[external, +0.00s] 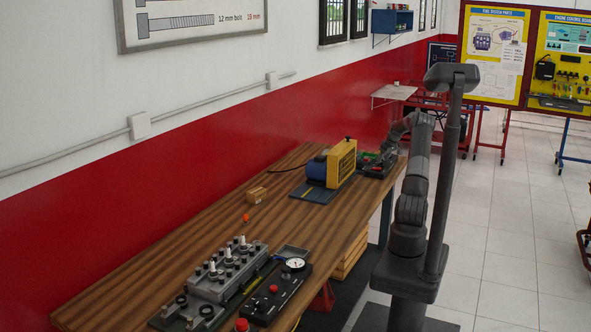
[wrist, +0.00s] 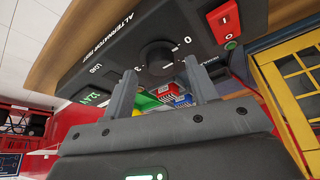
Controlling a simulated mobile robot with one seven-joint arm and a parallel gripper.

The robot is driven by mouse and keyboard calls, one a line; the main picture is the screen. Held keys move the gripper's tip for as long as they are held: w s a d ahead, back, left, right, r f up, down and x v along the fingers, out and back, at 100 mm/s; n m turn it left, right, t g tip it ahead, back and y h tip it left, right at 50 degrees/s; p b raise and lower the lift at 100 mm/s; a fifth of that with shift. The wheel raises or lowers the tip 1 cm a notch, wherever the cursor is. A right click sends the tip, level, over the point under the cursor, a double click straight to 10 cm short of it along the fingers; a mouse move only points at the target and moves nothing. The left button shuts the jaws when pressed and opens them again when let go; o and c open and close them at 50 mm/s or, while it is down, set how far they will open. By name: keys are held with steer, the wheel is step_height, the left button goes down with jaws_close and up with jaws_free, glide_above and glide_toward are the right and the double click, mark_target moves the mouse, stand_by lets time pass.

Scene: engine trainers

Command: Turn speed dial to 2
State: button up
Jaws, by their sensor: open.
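The speed dial is a round black knob (wrist: 157,55) on a dark panel marked "ALTERNATOR TEST". In the wrist view, a 0 shows to its right and a 3 to its lower left. I cannot tell which number it points at. My gripper (wrist: 161,67) is open, its two grey fingers pointing at the panel. The knob appears between the fingertips; contact is not clear. In the external view, the panel unit (external: 377,166) sits at the far end of the wooden bench, and my arm reaches over it. The fingers are too small to make out there.
A red switch (wrist: 225,22) sits right of the dial and a green-lit display (wrist: 89,97) to its left. A yellow-framed machine (external: 341,162) with a blue motor stands beside the unit.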

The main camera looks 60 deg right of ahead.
steer(key=shift+x, duration=0.85)
steer(key=shift+c, duration=0.3)
steer(key=shift+r, duration=0.1)
steer(key=c, duration=0.9)
